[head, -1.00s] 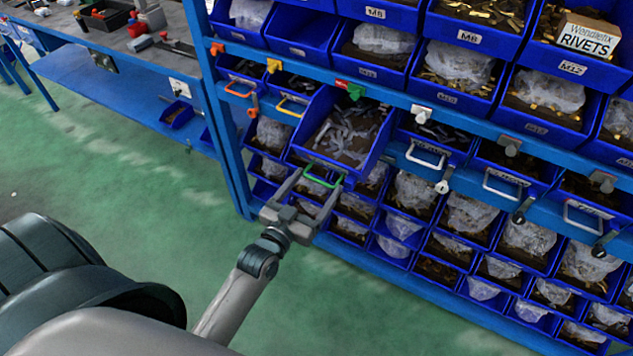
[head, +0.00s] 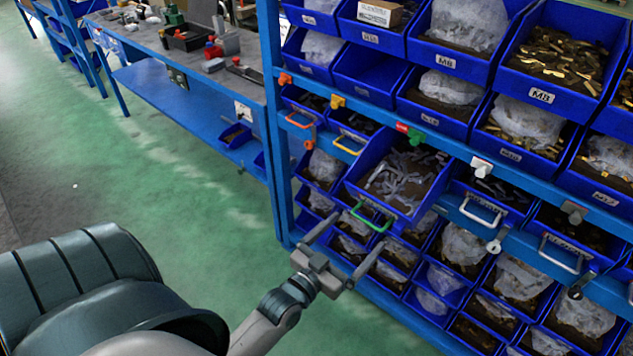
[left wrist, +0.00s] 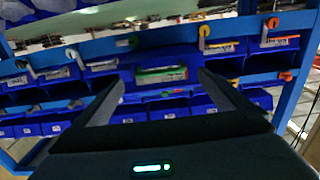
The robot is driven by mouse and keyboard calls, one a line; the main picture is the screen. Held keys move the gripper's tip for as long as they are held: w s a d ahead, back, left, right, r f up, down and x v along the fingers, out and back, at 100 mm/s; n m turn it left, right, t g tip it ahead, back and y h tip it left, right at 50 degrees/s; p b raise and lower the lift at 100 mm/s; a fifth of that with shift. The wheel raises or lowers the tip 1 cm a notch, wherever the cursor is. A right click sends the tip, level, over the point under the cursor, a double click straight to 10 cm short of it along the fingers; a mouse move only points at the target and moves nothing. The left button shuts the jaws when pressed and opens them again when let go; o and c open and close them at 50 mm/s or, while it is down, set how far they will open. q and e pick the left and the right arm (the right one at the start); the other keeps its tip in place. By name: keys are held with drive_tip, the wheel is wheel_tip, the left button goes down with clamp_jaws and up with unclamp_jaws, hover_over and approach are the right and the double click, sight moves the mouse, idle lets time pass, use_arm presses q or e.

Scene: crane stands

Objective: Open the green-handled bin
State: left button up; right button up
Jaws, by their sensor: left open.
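The green-handled bin (head: 388,213) is blue, holds pale grey pieces, and stands pulled out from its row, its front tilted down. Its green handle (head: 371,219) is on the front face. It also shows in the left wrist view as a blue bin (left wrist: 160,92) with a green handle (left wrist: 162,75) seen between the fingers. My left gripper (head: 359,230) is open and empty, its fingertips just short of the handle, with a small gap. The gripper fingers also show in the left wrist view (left wrist: 162,78). My right gripper is not in view.
Neighbouring bins have an orange handle (head: 300,121), a yellow handle (head: 348,146) and white handles (head: 481,209), beneath a blue rail with coloured clips. Several stocked bins lie above and below. A workbench (head: 190,62) stands at the left. Green floor is clear between.

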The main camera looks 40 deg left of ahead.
use_arm(q)
drive_tip(key=s+b, duration=0.3)
drive_tip(key=s, duration=1)
drive_tip(key=shift+s+a, duration=0.25)
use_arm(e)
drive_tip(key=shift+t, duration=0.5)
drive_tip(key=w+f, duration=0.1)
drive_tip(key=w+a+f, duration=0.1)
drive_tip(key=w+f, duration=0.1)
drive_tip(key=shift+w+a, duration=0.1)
